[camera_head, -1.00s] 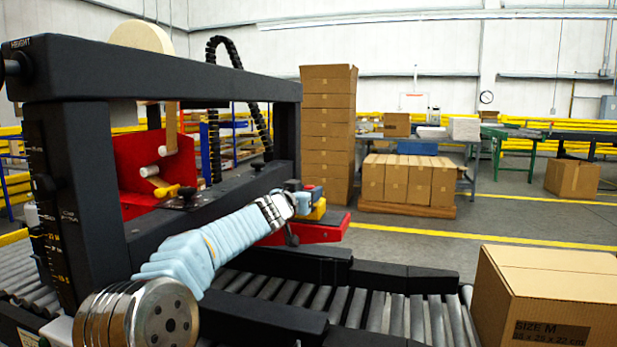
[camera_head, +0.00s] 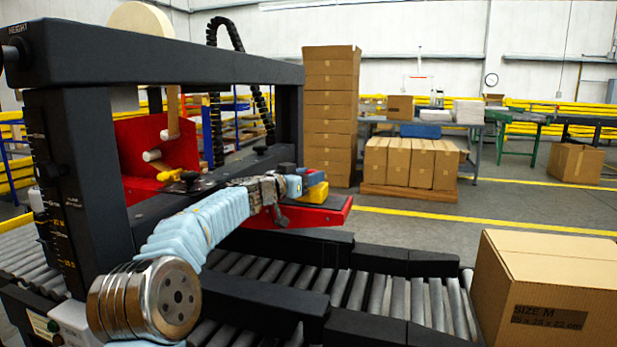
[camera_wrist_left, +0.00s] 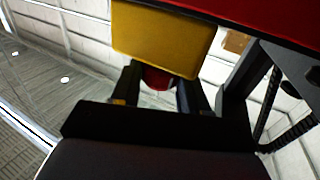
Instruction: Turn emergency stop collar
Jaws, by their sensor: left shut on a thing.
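The emergency stop's yellow box (camera_head: 317,193) sits at the end of the red part of the black machine in the head view. It also fills the top middle of the left wrist view (camera_wrist_left: 165,38). A red rounded part, the collar (camera_wrist_left: 156,78), shows just below the box between my fingers. My left gripper (camera_wrist_left: 158,88) is shut on this red part, with one dark finger on each side. My right gripper is not in view.
The machine's black crossbar (camera_head: 160,58) spans above my left arm. A roller conveyor (camera_head: 400,300) runs below it. A cardboard box (camera_head: 545,290) stands at the right. A tall stack of boxes (camera_head: 331,110) stands behind, with open floor in front.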

